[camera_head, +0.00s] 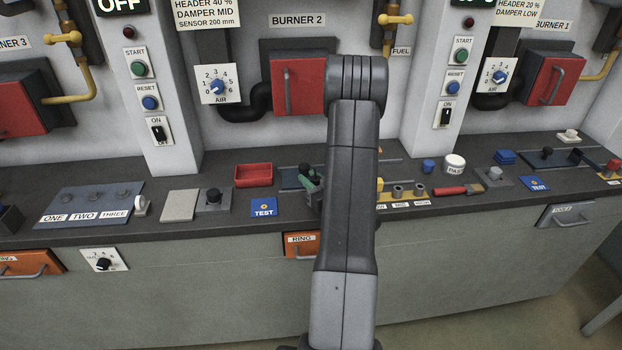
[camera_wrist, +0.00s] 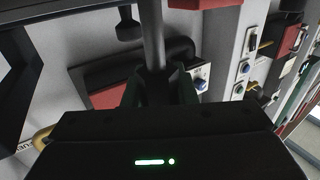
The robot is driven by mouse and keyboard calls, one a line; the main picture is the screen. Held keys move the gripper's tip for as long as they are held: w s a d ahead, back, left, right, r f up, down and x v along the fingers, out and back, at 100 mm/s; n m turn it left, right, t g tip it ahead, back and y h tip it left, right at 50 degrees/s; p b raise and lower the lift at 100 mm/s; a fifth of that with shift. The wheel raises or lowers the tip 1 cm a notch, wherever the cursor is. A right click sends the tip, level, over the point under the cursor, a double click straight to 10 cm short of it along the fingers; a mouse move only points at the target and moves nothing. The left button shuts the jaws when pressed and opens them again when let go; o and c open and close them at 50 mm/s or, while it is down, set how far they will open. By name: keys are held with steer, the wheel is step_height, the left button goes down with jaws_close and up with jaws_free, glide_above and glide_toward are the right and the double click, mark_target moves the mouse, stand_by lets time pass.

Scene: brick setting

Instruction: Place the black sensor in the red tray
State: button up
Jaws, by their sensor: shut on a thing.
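The red tray (camera_head: 253,181) sits on the dark counter left of my arm, and it looks empty. My gripper (camera_head: 312,187) is right of the tray, over the counter and partly hidden behind my arm. In the wrist view, its green fingers (camera_wrist: 160,88) are shut on a dark rod-like thing (camera_wrist: 152,40), which I take to be the black sensor. In the head view, a small dark part (camera_head: 304,169) shows at the fingers; the rest of the held thing is hidden.
A black knob on a grey block (camera_head: 213,197) and a blue TEST card (camera_head: 264,207) stand near the tray. A grey plate (camera_head: 180,205) lies further left. Right of my arm are a red-handled tool (camera_head: 450,190) and a white jar (camera_head: 454,163). Burner panels rise behind the counter.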

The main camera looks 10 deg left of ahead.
steer(key=shift+f+b, duration=0.2)
steer(key=shift+b, duration=0.15)
steer(key=o, duration=1)
steer(key=shift+r, duration=0.2)
